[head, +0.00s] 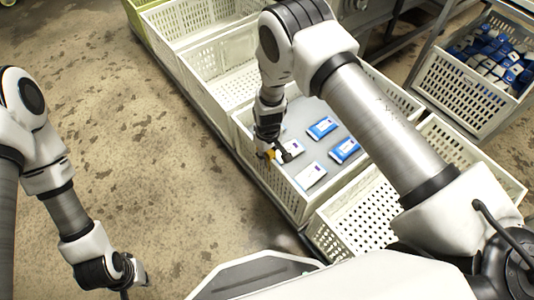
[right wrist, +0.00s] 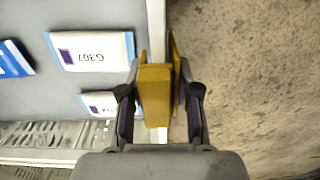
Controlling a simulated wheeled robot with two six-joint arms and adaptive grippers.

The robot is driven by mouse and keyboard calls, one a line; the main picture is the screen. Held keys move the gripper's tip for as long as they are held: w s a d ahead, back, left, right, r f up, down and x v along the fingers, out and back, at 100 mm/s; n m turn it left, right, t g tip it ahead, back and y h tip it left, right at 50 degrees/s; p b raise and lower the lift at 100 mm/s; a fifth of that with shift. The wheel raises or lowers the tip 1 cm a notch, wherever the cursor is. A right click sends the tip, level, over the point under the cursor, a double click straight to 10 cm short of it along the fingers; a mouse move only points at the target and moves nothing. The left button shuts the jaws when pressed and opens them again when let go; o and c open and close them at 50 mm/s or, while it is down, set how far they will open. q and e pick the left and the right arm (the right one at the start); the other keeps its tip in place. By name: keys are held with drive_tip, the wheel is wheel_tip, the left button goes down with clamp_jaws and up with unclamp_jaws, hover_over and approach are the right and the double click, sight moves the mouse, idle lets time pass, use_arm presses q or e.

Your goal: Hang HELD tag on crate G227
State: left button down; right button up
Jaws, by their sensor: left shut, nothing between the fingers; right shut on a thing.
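My right gripper (head: 275,153) is shut on a yellow tag (head: 264,155) at the left rim of a white crate (head: 283,192). In the right wrist view the tag (right wrist: 155,88) sits between the fingers of the gripper (right wrist: 160,97), at the crate's white rim (right wrist: 156,25). Yellow shows on both sides of the rim; I cannot tell whether it rests on it. A packet inside the crate (right wrist: 92,50) reads G307 upside down. No G227 marking is readable. My left gripper (head: 136,275) is shut and empty, low over the floor at left.
Blue and white packets (head: 323,128) lie on a grey sheet in the crate. White crates (head: 215,70) stand in a row behind it. Another perforated crate (head: 350,222) is at its right. A crate of blue packets (head: 462,90) stands far right. The floor at left (head: 150,150) is clear.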

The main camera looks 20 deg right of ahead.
drive_tip(key=o, duration=1)
wheel_tip(320, 180, up, 12)
drive_tip(key=shift+d, duration=0.1)
